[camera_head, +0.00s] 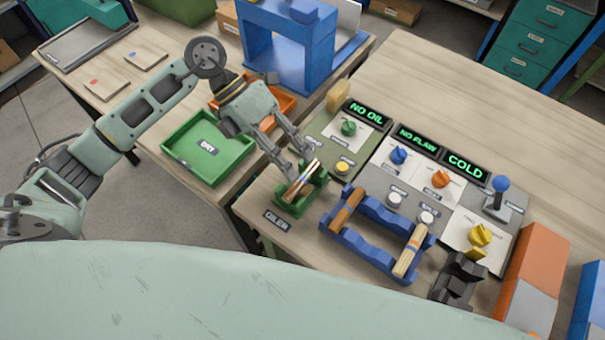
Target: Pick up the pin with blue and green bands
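Two more pins lie across the blue rack (370,255): a plain brown one (347,209) on the left and a paler one (408,253) with bands on the right. The band colours are too small to tell, so I cannot say which pin has blue and green. My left gripper (295,160) is open, its fingers apart just over the upper end of the pin in the oiler. Whether they touch it is unclear. My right gripper is out of view.
A green tray (181,146) and an orange tray (284,101) stand left and behind. Control panels with knobs, a joystick (500,190) and displays reading NO OIL, NO FLAW and COLD lie behind the rack. A black fixture (458,278) and orange box (537,260) stand right.

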